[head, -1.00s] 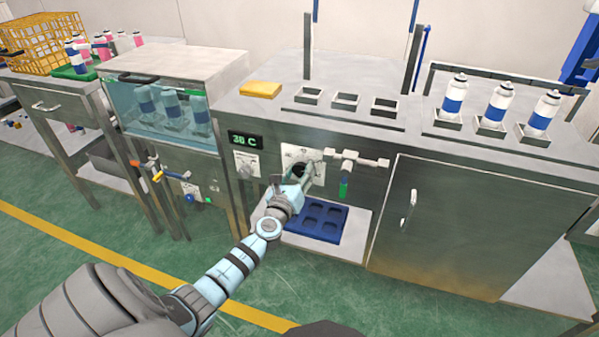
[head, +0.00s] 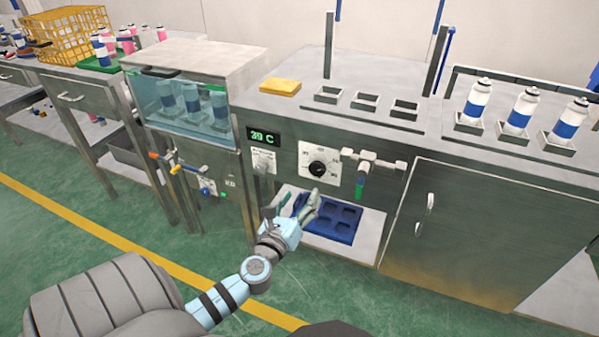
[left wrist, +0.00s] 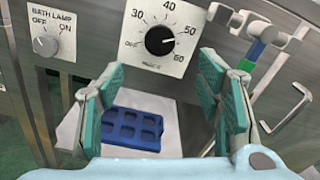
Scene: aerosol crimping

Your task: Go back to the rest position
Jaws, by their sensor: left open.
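My left gripper (head: 296,208) is in front of the steel cabinet, below the dial, with its arm coming in from the lower left. In the left wrist view my left gripper (left wrist: 168,100) has its two green-padded fingers wide apart with nothing between them. The black dial knob (head: 317,169) on its white plate is clear of the gripper. In the left wrist view the dial knob (left wrist: 159,40) shows above and between the fingers, its mark toward the 50–60 side. My right gripper is not in view.
A blue tray with recesses (head: 335,238) lies on a low shelf just behind the gripper. A valve with a green nozzle (head: 361,185) and a door handle (head: 425,215) stick out to the right. The display (head: 263,138) reads 39 C. Green floor is open in front.

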